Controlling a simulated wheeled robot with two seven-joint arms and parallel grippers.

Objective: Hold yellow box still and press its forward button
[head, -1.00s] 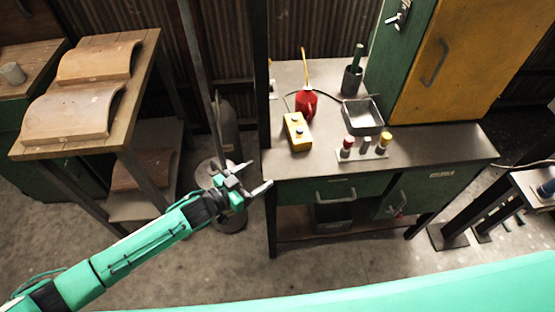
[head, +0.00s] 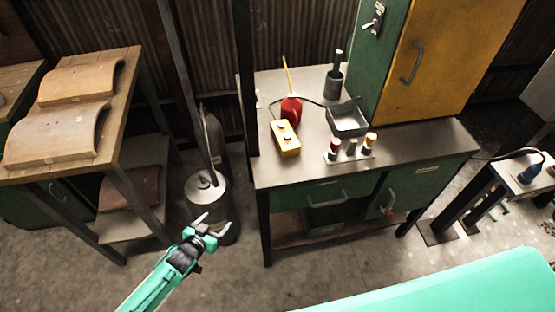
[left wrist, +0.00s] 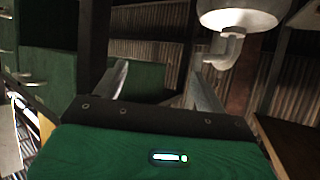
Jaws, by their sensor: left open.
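The yellow box (head: 286,144) lies on the left part of the grey-topped workbench (head: 425,150) in the head view. It has small dark and light buttons on its top; which one is forward I cannot tell. My left gripper (head: 212,224) is open and empty, in front of the bench and to its left, below the bench top in the picture and well apart from the box. In the left wrist view its two fingers (left wrist: 160,82) stand wide apart with nothing between them. The box does not show there. My right gripper is not in view.
A red oil can (head: 291,110) stands just behind the box. A metal tray (head: 347,131) and a rack of small capped pieces (head: 350,154) stand to its right. A dark post (head: 247,90) rises at the bench's left edge. A grey cylinder stand (head: 207,187) is near my left gripper.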

